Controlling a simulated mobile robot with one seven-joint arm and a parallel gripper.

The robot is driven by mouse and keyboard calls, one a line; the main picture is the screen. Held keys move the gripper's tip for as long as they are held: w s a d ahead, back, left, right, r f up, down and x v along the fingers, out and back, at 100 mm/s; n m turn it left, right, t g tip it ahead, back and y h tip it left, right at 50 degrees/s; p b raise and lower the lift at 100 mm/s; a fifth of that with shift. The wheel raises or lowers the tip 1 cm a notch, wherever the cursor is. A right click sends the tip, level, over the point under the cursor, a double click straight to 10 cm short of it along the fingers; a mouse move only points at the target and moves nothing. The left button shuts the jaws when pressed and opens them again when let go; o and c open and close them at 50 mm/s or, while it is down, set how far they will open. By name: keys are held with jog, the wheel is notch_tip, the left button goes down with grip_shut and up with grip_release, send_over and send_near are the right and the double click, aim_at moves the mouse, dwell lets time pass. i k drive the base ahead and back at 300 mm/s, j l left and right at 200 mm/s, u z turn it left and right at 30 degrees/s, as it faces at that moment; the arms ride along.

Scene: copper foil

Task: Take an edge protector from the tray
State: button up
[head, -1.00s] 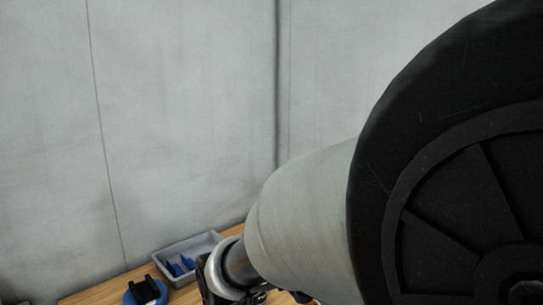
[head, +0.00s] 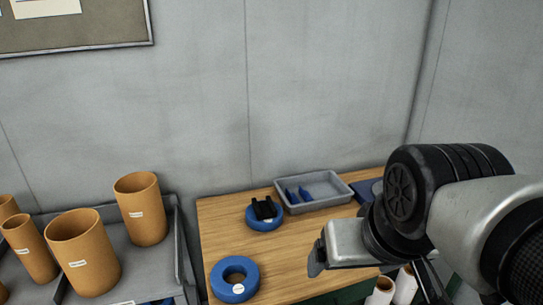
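A grey tray (head: 335,190) sits at the back of the wooden table, near the wall. Two small blue pieces, seemingly edge protectors (head: 304,194), lie in its left part. My gripper (head: 316,264) is in front of the tray and lower in the picture, over the right part of the table and apart from the tray. A dark finger shows at its left end. The gap between the fingers cannot be seen, and nothing held is visible.
A blue ring (head: 234,292) lies at the table's front left. Another blue ring (head: 256,224), with a black piece on it, is beside the tray. Brown tubes (head: 142,210) stand on a grey surface at left. The table (head: 218,225) is clear between the rings and my gripper.

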aim_at(293, 195)
jog(key=i+l+u, duration=0.15)
jog(key=l, duration=0.2)
jog(key=i+l+u, duration=0.2)
jog(key=l, duration=0.2)
jog(key=i+l+u, duration=0.15)
jog(key=l, duration=0.25)
jog(key=i, duration=0.1)
